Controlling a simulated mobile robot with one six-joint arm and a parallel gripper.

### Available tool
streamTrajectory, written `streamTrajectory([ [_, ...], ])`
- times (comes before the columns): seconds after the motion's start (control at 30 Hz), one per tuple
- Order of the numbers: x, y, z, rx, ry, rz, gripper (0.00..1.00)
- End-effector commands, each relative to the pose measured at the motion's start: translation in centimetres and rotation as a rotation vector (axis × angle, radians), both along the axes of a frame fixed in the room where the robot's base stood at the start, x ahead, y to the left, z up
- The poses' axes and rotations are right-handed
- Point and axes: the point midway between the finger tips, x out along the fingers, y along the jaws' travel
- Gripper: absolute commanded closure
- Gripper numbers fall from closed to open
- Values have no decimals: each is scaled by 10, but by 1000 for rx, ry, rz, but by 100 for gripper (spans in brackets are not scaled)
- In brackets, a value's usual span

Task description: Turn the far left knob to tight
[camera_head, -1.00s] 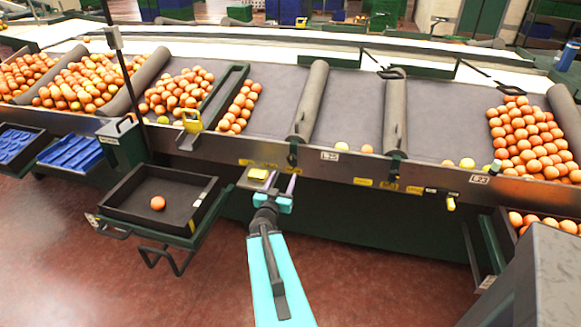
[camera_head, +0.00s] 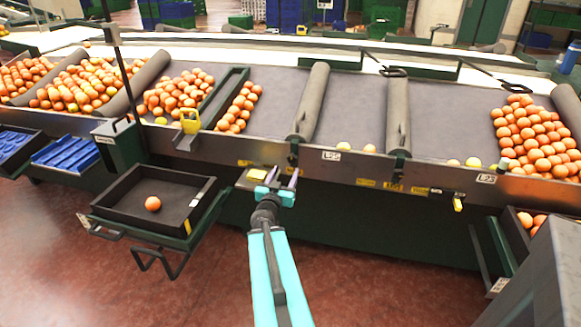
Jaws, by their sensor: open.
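My gripper (camera_head: 282,177) is in front of the conveyor's front rail, left of the picture's middle. Its two pale purple fingers stand apart with nothing seen between them. Small dark fittings sit on the rail, a left one (camera_head: 293,158) just above and right of my fingers and another (camera_head: 398,160) further right.
A black tray (camera_head: 120,207) with one orange (camera_head: 152,203) juts out left of my arm. The sloped conveyor (camera_head: 355,105) carries piles of oranges at left and right. A grey box (camera_head: 545,270) stands at lower right. The red floor in front is clear.

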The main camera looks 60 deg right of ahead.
Motion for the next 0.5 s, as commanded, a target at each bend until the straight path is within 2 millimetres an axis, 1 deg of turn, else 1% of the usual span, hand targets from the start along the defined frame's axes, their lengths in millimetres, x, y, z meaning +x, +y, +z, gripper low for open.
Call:
streamTrajectory([
  [0.1, 5, -13, 0, 0, 0, 0, 48],
  [0.5, 16, -50, 0, 0, 0, -1, 48],
])
